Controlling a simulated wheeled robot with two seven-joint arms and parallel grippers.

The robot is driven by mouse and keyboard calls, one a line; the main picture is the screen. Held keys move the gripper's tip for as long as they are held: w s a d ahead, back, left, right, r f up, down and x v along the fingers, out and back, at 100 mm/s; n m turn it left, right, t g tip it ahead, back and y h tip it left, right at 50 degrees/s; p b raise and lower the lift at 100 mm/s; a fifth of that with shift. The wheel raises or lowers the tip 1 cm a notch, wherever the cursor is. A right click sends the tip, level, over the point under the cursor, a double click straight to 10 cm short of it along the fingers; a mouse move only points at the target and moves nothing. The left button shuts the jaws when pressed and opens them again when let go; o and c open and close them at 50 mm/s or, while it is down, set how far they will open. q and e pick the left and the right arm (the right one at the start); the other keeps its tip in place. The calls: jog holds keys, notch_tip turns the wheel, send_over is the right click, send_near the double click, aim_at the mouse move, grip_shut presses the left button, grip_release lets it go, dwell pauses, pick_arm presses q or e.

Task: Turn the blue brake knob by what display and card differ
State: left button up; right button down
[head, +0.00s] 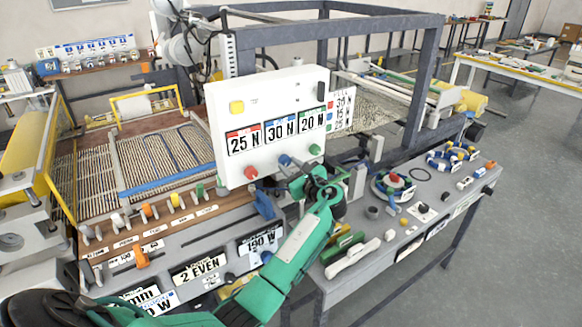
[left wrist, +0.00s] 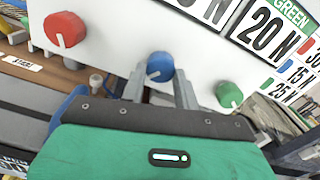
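A white brake panel (head: 265,100) shows 25 N under red, 30 N under blue and 20 N under green. Below these are a red knob (head: 251,172), a blue knob (head: 285,160) and a green knob (head: 315,149). A card (head: 342,108) hangs at the panel's right; in the left wrist view the card (left wrist: 305,78) shows 15 N beside blue and 25 N beside green. My left gripper (left wrist: 160,82) is open, its fingers on either side of the blue knob (left wrist: 160,66); contact cannot be told. My right gripper is out of view.
The red knob (left wrist: 64,29) and green knob (left wrist: 229,94) flank the fingers closely. A dark frame post (head: 422,75) stands right of the panel. A grey side table (head: 440,195) holds rolls and small tools. A rail with several coloured knobs (head: 150,210) lies at left.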

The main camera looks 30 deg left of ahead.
pick_arm(q)
jog(key=shift+c, duration=1.1)
jog(key=shift+f, duration=0.1)
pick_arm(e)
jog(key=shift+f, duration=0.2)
